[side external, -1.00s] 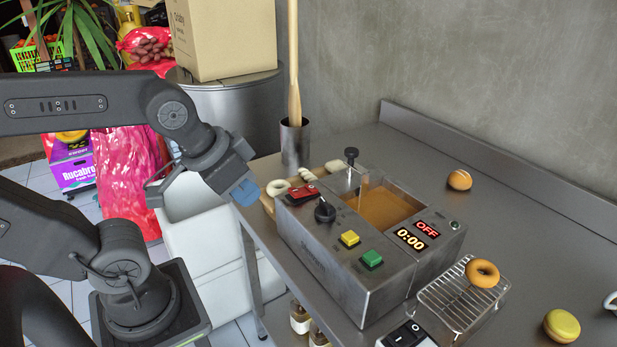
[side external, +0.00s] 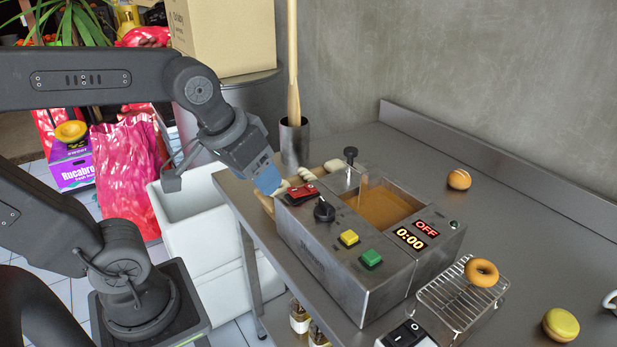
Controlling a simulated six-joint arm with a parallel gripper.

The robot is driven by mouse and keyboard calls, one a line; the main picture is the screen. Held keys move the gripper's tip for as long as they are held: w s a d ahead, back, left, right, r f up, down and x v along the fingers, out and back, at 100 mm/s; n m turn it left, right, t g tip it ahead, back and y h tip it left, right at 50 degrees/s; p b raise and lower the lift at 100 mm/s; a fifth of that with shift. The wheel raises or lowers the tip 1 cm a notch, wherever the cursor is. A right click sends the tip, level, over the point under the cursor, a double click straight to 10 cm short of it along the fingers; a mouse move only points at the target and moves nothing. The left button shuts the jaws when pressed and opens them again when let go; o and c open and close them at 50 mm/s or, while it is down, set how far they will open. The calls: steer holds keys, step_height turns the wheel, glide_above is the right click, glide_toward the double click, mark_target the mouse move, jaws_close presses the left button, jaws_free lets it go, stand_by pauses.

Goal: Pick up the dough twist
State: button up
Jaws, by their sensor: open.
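The pale dough twist (side external: 306,174) lies on a wooden board (side external: 265,203) behind the fryer, partly hidden by the fryer's top edge. My gripper (side external: 270,185), with blue fingertips, is just left of the twist, over the left end of the board. It is open, with nothing seen between its fingers. A pale dough ring (side external: 283,188) beside the fingertips is mostly hidden by them. Another pale dough piece (side external: 334,165) lies to the right of the twist.
The steel fryer (side external: 330,260), with a red switch, knob and oil bath, stands close in front of the board. A metal cup (side external: 294,143) with a tall wooden stick stands behind. A wire rack (side external: 462,300) holds a doughnut (side external: 481,272).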

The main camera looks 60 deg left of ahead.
steer(key=w+a+r+n+g+y, duration=0.1)
steer(key=w+a+n, duration=0.2)
steer(key=w+n, duration=0.25)
steer(key=w+a+r+n+g, duration=0.1)
steer(key=w+a+n+g, duration=0.1)
steer(key=w+a+n, duration=0.3)
steer(key=n+g, duration=0.2)
steer(key=n, duration=0.3)
glide_above(309, 173)
steer(key=f, duration=1.1)
steer(key=shift+s+d+f, duration=0.2)
steer(key=shift+d+f, duration=0.05)
steer(key=shift+f, duration=0.1)
steer(key=shift+w+a+f, duration=0.1)
steer(key=shift+a+f, duration=0.05)
steer(key=shift+f, duration=1.2)
steer(key=shift+w+a+f, duration=0.1)
steer(key=shift+f, duration=1.25)
steer(key=shift+f, duration=0.1)
steer(key=c, duration=0.8)
steer(key=shift+c, duration=0.2)
